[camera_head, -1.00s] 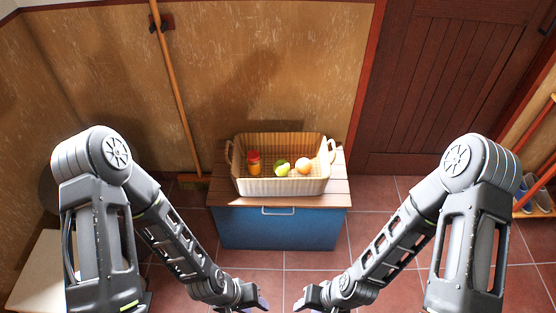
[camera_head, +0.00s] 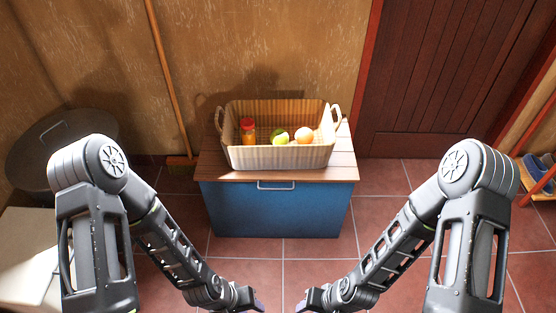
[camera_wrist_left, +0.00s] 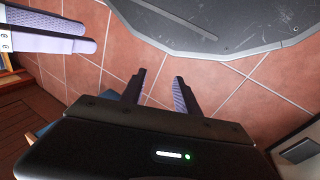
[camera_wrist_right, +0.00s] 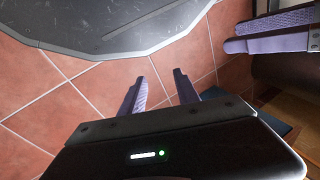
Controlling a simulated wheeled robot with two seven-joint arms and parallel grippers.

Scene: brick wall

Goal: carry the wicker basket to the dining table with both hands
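The wicker basket (camera_head: 278,157) is pale and rectangular, with a looped handle at each end. It stands upright on the wooden top of a blue cabinet (camera_head: 278,210). Inside it are a red-capped jar (camera_head: 248,131), a green fruit (camera_head: 279,137) and a round peach-coloured fruit (camera_head: 303,135). My left gripper (camera_head: 258,305) and my right gripper (camera_head: 302,305) are low in front of the cabinet, apart from the basket. In the left wrist view the left fingers (camera_wrist_left: 159,90) are parted and empty. In the right wrist view the right fingers (camera_wrist_right: 162,85) are also parted and empty. No dining table shows.
A broom (camera_head: 170,85) leans on the wall left of the cabinet. A round dark bin (camera_head: 55,145) and a pale surface (camera_head: 25,260) are at the left. A shoe rack (camera_head: 545,188) stands at the right, near a wooden door (camera_head: 440,80). Tiled floor is clear beside the cabinet.

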